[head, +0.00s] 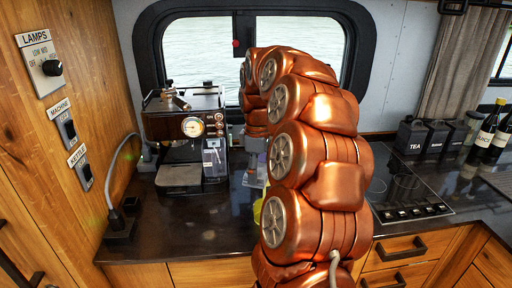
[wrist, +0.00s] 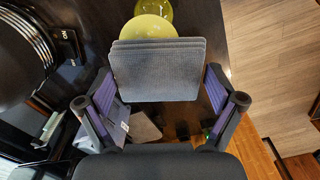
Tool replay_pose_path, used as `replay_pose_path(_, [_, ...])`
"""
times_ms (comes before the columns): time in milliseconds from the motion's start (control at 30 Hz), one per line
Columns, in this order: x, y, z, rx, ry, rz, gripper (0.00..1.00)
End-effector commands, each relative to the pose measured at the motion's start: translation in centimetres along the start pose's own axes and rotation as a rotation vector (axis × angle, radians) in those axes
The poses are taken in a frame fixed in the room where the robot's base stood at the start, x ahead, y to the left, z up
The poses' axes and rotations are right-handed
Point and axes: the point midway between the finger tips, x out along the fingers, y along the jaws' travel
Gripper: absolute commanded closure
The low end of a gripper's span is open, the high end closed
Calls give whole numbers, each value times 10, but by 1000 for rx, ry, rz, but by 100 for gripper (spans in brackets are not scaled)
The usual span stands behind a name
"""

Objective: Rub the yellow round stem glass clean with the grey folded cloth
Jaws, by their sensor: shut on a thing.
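The grey folded cloth (wrist: 156,72) is between the two fingers of my gripper (wrist: 160,88) in the wrist view, which is shut on it. The yellow round stem glass (wrist: 149,27) shows just beyond the cloth's far edge, and the cloth hides part of it. A second, clearer yellow round shape (wrist: 158,7) is cut by the top edge; I cannot tell whether it belongs to the same glass. I cannot tell whether cloth and glass touch. In the head view a sliver of yellow (head: 257,210) shows beside my arm, which hides the rest, the cloth and the fingertips.
A coffee machine (head: 187,130) stands on the dark counter (head: 170,235) at the left, near a wood panel with switches. A dark hob (head: 405,190), black canisters (head: 411,136) and bottles (head: 488,128) are at the right. Bare counter shows at the front left.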

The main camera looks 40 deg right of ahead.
Motion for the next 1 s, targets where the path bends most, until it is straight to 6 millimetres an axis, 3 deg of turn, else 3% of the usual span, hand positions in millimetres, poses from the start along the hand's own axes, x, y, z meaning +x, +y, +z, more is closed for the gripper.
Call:
replay_pose_path(67, [-18, 1, 0, 0, 4, 6, 40])
replay_pose_path(600, [-66, 0, -2, -3, 3, 4, 40])
replay_pose_path(1000, [-77, -1, -2, -5, 1, 0, 40])
